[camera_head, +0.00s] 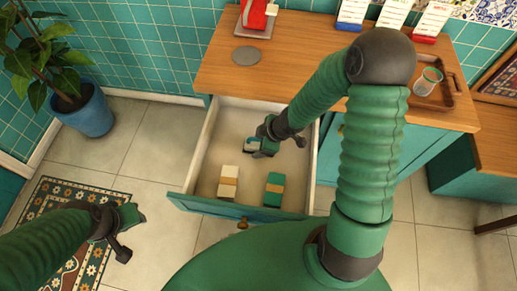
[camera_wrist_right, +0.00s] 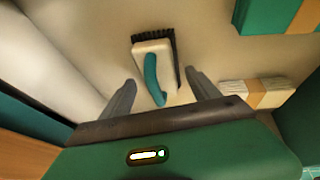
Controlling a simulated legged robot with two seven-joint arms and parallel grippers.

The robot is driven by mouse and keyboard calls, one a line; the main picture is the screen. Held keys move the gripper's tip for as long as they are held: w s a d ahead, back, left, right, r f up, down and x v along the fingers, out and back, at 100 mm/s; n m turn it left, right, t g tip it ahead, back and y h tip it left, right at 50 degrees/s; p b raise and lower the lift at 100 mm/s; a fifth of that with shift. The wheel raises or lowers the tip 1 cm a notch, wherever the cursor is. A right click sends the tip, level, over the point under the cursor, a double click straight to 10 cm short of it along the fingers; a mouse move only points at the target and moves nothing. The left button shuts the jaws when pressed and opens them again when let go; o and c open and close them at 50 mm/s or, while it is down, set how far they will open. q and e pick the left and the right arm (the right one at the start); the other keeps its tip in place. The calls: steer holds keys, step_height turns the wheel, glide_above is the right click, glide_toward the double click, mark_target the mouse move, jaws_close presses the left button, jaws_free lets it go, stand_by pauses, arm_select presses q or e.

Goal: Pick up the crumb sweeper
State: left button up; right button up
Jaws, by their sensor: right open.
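The crumb sweeper (camera_wrist_right: 154,50) lies in the open drawer. In the right wrist view it has a white body, dark bristles along its top and side edges, and a curved teal handle (camera_wrist_right: 152,78). In the head view it is mostly hidden by my right gripper (camera_head: 262,145), with a pale and teal bit showing (camera_head: 252,143). My right gripper is open inside the drawer; in its wrist view the two fingers (camera_wrist_right: 160,82) stand either side of the handle's near end, with no visible grip. My left gripper (camera_head: 126,228) is away to the left, over the floor; its jaws are unclear.
The drawer (camera_head: 190,204) also holds a white banded bundle (camera_head: 229,173) and a teal banded bundle (camera_head: 273,194). Its walls surround my right gripper. The wooden counter (camera_head: 290,65) above carries a round grey disc (camera_head: 246,55) and a tray with a glass (camera_head: 430,80).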

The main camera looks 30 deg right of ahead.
steer(key=shift+d+r, duration=0.1)
steer(key=shift+r, duration=0.05)
steer(key=shift+c, duration=0.3)
steer(key=shift+s, duration=0.1)
steer(key=shift+c, duration=1.3)
steer(key=c, duration=1.2)
jaws_close()
steer(key=shift+r, duration=0.1)
